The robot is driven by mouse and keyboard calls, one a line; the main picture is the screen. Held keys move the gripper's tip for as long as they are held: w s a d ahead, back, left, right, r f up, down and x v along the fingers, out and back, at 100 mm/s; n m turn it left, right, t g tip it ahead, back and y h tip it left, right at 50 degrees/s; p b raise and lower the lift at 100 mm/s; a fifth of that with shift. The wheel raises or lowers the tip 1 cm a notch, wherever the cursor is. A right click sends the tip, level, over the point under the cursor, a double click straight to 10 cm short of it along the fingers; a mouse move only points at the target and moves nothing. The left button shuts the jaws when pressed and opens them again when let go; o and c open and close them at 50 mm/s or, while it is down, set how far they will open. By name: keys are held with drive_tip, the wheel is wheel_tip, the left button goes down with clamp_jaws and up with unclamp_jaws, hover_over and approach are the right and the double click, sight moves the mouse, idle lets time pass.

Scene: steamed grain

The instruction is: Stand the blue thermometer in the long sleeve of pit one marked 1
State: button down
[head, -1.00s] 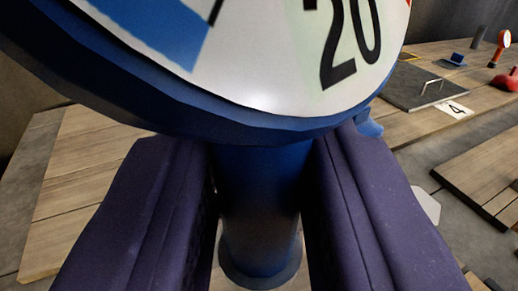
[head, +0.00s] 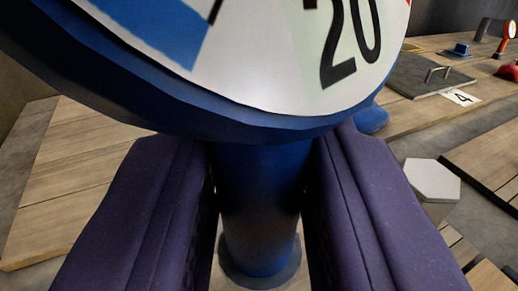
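The blue thermometer (head: 262,125) fills the upper middle of the head view. Its round dial has a white face with a black 20 and a blue patch, and its blue stem (head: 260,190) runs down from it. My gripper (head: 262,215) is shut on the stem, with one dark purple finger on each side. A wider blue-grey ring shows around the stem's lower part; I cannot tell whether it belongs to the thermometer. The pit marked 1 and its long sleeve cannot be made out, and the dial and fingers hide much of the middle.
A grey lid with a handle (head: 428,75) lies on planks at the upper right, beside a card marked 4 (head: 461,97). A red-topped gauge (head: 508,32), a red object (head: 509,71) and a small blue object (head: 459,50) are beyond. A pale hexagonal block (head: 431,182) stands at the right.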

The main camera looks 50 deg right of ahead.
sight(259, 276)
drive_tip(key=shift+f+b, duration=2.15)
drive_tip(key=shift+f, duration=0.95)
wheel_tip(259, 276, down, 10)
drive_tip(key=c, duration=0.8)
unclamp_jaws()
drive_tip(key=shift+f, duration=0.15)
drive_tip(key=shift+p+v, duration=1.4)
drive_tip(key=shift+v, duration=2.5)
